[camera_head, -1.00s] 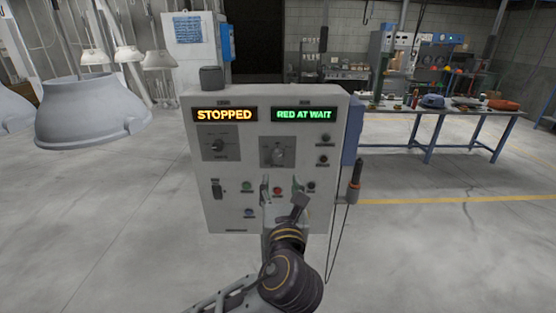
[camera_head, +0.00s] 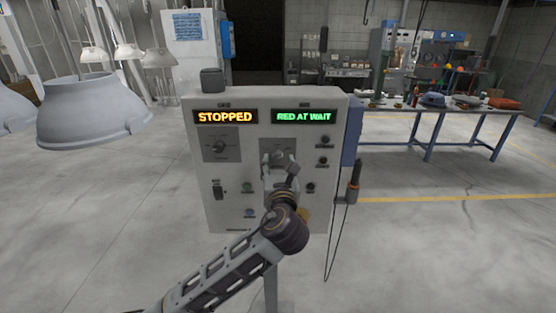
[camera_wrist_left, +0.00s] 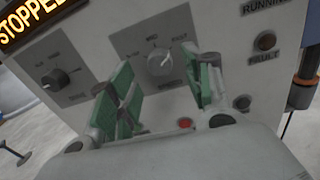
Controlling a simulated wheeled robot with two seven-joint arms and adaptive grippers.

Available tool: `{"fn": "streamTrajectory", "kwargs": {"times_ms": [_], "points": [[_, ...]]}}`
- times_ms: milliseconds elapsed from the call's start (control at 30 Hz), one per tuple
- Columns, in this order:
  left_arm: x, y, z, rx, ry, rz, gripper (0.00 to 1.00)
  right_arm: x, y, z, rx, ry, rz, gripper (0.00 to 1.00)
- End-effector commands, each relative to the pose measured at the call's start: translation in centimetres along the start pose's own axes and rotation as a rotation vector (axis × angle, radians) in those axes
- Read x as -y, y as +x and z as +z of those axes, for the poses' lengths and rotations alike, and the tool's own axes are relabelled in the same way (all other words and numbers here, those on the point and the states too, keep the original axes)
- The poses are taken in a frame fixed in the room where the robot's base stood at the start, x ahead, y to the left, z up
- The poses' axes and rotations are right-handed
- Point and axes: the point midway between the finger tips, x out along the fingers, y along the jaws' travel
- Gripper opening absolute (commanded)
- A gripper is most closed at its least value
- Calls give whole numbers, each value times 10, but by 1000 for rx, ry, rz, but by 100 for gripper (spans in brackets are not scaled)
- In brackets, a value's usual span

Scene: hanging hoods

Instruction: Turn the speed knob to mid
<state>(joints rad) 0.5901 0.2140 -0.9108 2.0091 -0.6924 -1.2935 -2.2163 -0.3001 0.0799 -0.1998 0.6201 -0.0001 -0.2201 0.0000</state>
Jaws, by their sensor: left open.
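The speed knob (camera_head: 278,157) is on the right plate of the grey control panel (camera_head: 235,178). In the left wrist view the round grey knob (camera_wrist_left: 160,62) sits under a scale with MID at its top and FAST to the right. Its exact setting is hard to read. My left gripper (camera_head: 280,168) is open in front of the panel, just below the knob. In the left wrist view its green-padded fingers (camera_wrist_left: 160,88) are spread to either side of the knob, apart from it, with nothing between them. My right gripper is out of view.
Buttons and a black switch (camera_head: 218,189) sit lower. A handle on a cable (camera_head: 355,180) hangs at the panel's right side. Hanging hoods (camera_head: 92,108) are at the left.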

Motion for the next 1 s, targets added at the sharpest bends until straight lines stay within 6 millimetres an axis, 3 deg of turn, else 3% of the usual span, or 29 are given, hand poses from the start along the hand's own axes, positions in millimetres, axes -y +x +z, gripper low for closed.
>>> {"fn": "streamTrajectory", "kwargs": {"times_ms": [300, 700, 1000], "points": [[0, 25, 1, 0, 0, -1, 50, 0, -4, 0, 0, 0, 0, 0], [0, 28, 0, 0, 0, -1, 50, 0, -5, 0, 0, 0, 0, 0], [0, 28, 0, 0, 0, -1, 12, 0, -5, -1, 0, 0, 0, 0]]}}
